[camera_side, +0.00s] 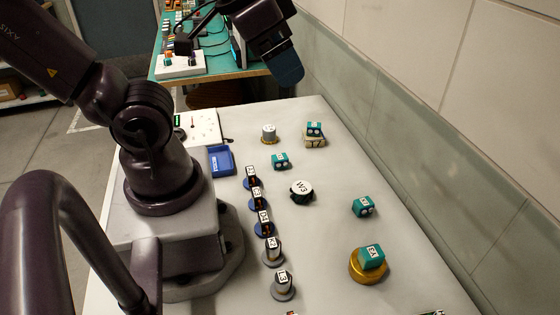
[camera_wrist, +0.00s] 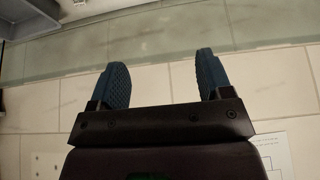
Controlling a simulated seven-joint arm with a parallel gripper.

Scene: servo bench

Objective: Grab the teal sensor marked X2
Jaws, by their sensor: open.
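Several small teal sensors with white labels are on the bench in the side view. One teal sensor (camera_side: 281,161) lies near the upper middle, and another (camera_side: 365,207) lies on the right. One (camera_side: 315,129) sits on a tan block (camera_side: 315,142) at the far end. One (camera_side: 373,257) sits on a brass disc (camera_side: 366,272) at the near right; its label looks like X3, upside down. The other sensors' labels are too small to read, so I cannot tell which is X2. My gripper (camera_side: 288,78) is high above the far end. The wrist view shows its fingers (camera_wrist: 162,78) apart and empty.
A row of labelled dark and grey parts (camera_side: 264,225) stands left of the middle. A round part marked W3 (camera_side: 301,192) is central. A blue tray (camera_side: 221,161) and a grey cylinder (camera_side: 269,133) are farther back. A wall (camera_side: 420,170) runs along the right.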

